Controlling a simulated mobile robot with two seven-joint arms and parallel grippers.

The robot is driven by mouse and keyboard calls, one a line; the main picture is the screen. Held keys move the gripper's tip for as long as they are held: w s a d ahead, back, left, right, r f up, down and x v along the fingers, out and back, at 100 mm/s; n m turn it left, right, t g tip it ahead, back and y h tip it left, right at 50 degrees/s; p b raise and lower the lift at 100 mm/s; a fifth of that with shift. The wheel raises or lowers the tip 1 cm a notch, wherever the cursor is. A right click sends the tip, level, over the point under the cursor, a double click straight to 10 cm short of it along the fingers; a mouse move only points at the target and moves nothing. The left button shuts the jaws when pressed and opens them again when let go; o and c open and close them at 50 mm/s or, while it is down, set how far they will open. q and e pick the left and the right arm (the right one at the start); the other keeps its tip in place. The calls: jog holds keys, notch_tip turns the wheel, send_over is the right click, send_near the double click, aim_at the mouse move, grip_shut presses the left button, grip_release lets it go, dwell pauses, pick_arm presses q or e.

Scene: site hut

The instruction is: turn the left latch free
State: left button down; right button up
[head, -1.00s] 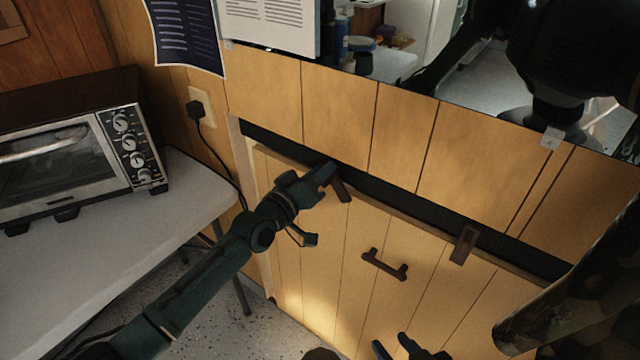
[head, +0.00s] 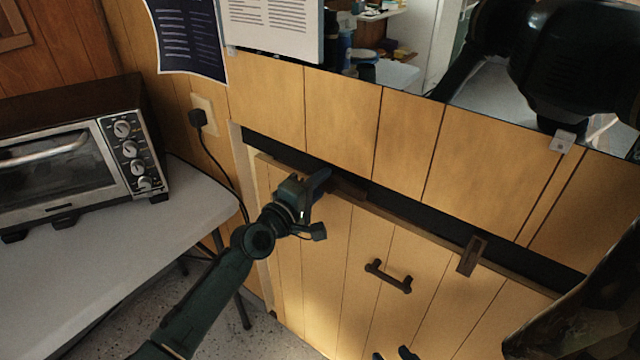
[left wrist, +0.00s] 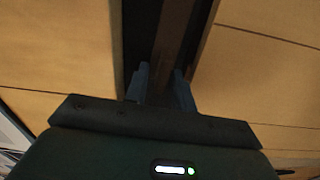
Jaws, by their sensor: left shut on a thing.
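The left latch (head: 347,188) is a brown bar at the top edge of the wooden panel (head: 330,270). It lies nearly along that edge. My left gripper (head: 322,180) is shut on its left end; the fingers hide part of it. In the left wrist view my left gripper (left wrist: 160,88) has a finger on each side of the brown latch bar (left wrist: 174,35). A second brown latch (head: 471,256), further right, stands across the panel's top edge. My right gripper (head: 394,354) shows only as two dark, parted fingertips at the bottom edge, apart from the panel's handle.
A dark handle (head: 388,276) is on the panel below the latches. A dark gap (head: 415,208) runs above the panel. A toaster oven (head: 75,150) stands on a white table (head: 195,205) at left. A cord hangs from a wall socket (head: 203,112).

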pick_arm(q)
jog(key=shift+n, duration=0.6)
jog(key=c, duration=1.5)
grip_release()
jog(key=v, duration=1.3)
jog(key=shift+p, duration=0.35)
jog(key=shift+s+a, duration=0.1)
